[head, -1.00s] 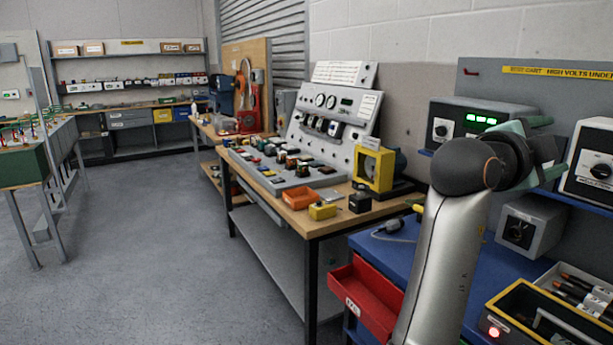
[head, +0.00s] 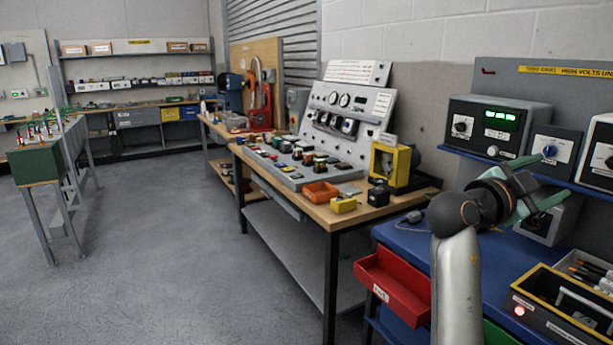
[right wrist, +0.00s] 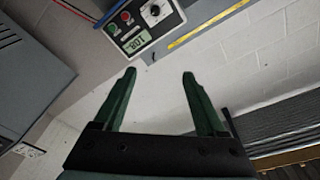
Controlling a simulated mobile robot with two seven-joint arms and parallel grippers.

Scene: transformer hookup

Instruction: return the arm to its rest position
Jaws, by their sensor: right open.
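My right arm (head: 457,285) rises from the lower right in the head view, in front of the blue cart. Its gripper (head: 548,180) points to the right, with two green fingers apart and nothing between them. The right wrist view also shows this gripper (right wrist: 159,75) open and empty. Behind the gap there are a grey wall and, higher up, a meter box with a lit display (right wrist: 138,43). My left arm and gripper are not in view.
The blue cart (head: 408,240) carries a power supply (head: 490,128), a blue-knob box (head: 553,152) and a yellow-edged toolbox (head: 550,305). An open red drawer (head: 392,288) juts out from it. A wooden bench (head: 335,217) stands left of it.

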